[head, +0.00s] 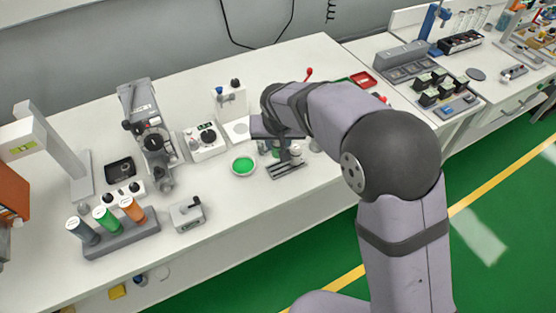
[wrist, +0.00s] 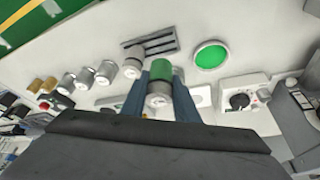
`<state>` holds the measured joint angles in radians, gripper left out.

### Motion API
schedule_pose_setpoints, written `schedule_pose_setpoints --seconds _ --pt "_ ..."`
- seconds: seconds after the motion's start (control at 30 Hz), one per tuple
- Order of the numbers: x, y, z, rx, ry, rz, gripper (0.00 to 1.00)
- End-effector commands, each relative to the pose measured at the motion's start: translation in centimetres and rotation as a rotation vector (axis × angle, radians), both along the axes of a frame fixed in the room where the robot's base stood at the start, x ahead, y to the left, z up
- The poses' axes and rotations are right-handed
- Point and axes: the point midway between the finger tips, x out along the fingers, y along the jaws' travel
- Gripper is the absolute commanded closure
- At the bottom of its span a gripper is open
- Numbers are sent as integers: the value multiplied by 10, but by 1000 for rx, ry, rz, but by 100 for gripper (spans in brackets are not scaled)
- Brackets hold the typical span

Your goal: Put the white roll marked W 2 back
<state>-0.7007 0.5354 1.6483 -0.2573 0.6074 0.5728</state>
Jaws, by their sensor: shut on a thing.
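My gripper (wrist: 160,88) points down at the white bench, its two blue-grey fingers closed on a cylinder (wrist: 160,73). The held cylinder has a green part and a whitish-grey end. I cannot read any mark on it. In the head view my gripper (head: 276,148) is small and partly covered by my arm. Several whitish rolls (wrist: 105,72) stand in a row to the left of my gripper in the wrist view. No W 2 mark is legible on any of them. A dark slotted plate (wrist: 163,44) lies close to the held cylinder; it also shows in the head view (head: 287,171).
A green round dish (head: 244,165) sits left of my gripper. A white box with a dial (head: 205,142) and a microscope-like instrument (head: 152,135) stand farther left. A rack (head: 120,235) holds grey, green and orange tubes.

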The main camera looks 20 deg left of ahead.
Motion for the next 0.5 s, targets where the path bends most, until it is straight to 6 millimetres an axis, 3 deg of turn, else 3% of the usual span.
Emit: schedule_pose_setpoints --seconds 0.2,0.5 --pt "0 0 -28 -1 2 0 94" --pt "0 0 -38 -1 1 0 94"
